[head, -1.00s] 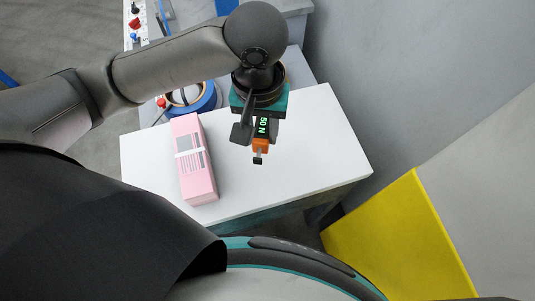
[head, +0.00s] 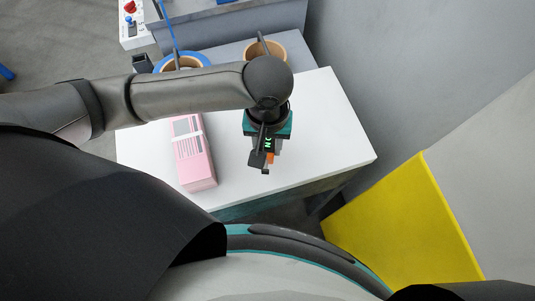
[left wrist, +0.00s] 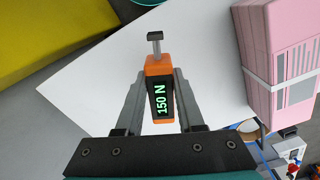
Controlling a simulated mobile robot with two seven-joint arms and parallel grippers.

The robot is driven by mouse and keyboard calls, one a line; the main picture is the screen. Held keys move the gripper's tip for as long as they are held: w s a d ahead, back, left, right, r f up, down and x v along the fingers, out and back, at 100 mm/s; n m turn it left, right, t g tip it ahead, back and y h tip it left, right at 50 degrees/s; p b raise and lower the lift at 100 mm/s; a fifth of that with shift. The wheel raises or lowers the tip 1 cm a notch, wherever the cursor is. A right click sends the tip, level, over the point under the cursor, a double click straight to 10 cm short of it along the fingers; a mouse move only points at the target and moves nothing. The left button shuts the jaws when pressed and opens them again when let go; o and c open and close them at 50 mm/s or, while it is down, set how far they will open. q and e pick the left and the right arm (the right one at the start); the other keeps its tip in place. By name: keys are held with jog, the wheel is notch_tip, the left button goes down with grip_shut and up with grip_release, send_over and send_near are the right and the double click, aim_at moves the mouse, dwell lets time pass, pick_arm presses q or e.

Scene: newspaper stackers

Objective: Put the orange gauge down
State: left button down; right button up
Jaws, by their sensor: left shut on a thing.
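The orange gauge (left wrist: 160,92) has a black face reading "150 N" in green and a metal hook-like tip. In the left wrist view it sits between the two fingers of my left gripper (left wrist: 160,95), which is shut on it. In the head view my left gripper (head: 262,155) is over the right part of the white table top (head: 315,130). There the gauge (head: 270,157) is mostly hidden by the gripper. I cannot tell whether the gauge touches the table. My right gripper is not in view.
A pink bundle with a white band (head: 192,150) lies on the table to the left of the gripper. Rolls of tape (head: 265,48) stand behind the table. A yellow panel (head: 405,230) and grey wall are at right. The table's right part is clear.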

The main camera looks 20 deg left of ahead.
aim_at(268, 146)
pick_arm(q)
notch_tip(268, 146, down, 5)
jog(key=shift+r+b, duration=0.15)
jog(key=shift+b, duration=0.55)
jog(key=c, duration=0.5)
grip_release()
notch_tip(268, 146, up, 12)
jog(key=p, duration=0.3)
jog(key=shift+p, duration=0.4)
